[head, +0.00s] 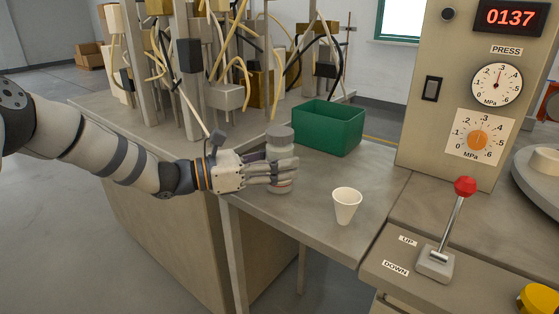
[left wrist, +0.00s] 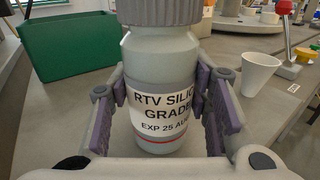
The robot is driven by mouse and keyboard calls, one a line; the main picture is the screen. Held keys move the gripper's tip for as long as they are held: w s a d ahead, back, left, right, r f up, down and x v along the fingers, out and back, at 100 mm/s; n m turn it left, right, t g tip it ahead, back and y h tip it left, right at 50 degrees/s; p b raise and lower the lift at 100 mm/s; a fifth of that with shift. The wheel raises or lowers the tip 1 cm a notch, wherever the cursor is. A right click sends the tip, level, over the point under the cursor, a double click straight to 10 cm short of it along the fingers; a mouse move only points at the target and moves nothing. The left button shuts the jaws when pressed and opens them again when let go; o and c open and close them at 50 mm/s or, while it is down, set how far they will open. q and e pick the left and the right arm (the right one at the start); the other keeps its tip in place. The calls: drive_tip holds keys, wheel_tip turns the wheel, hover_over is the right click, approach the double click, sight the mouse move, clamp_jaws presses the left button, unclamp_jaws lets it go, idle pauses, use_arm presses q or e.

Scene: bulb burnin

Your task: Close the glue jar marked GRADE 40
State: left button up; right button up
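A grey glue jar (head: 280,153) stands upright near the left edge of the bench. Its ridged darker grey lid (head: 279,134) sits on its top; I cannot tell how tight it is. In the left wrist view the jar's label (left wrist: 161,108) reads "RTV SILIC", "GRADE" and "EXP 25 AU"; the grade number is out of sight round the side. My left gripper (head: 284,172) has its fingers on both sides of the jar's body, below the lid, and appears shut on it. The jar's lid also shows in the left wrist view (left wrist: 162,10). My right gripper is not in view.
A green open bin (head: 328,128) stands behind the jar. A white cup (head: 346,207) stands to its right. A red-knobbed lever (head: 451,215) and a press panel (head: 420,110) are farther right. A rack with cables and boxes (head: 225,97) stands behind left.

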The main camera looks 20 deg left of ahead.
use_arm(q)
drive_tip(key=o, duration=0.4)
drive_tip(key=shift+o, duration=0.2)
drive_tip(key=shift+r, duration=0.1)
drive_tip(key=shift+s+a+r, duration=0.15)
drive_tip(key=shift+a, duration=0.15)
drive_tip(key=p+v, duration=0.1)
drive_tip(key=v, duration=1)
drive_tip(key=shift+s, duration=0.15)
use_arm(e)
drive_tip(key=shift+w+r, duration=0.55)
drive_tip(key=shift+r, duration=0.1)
use_arm(q)
drive_tip(key=shift+a, duration=0.1)
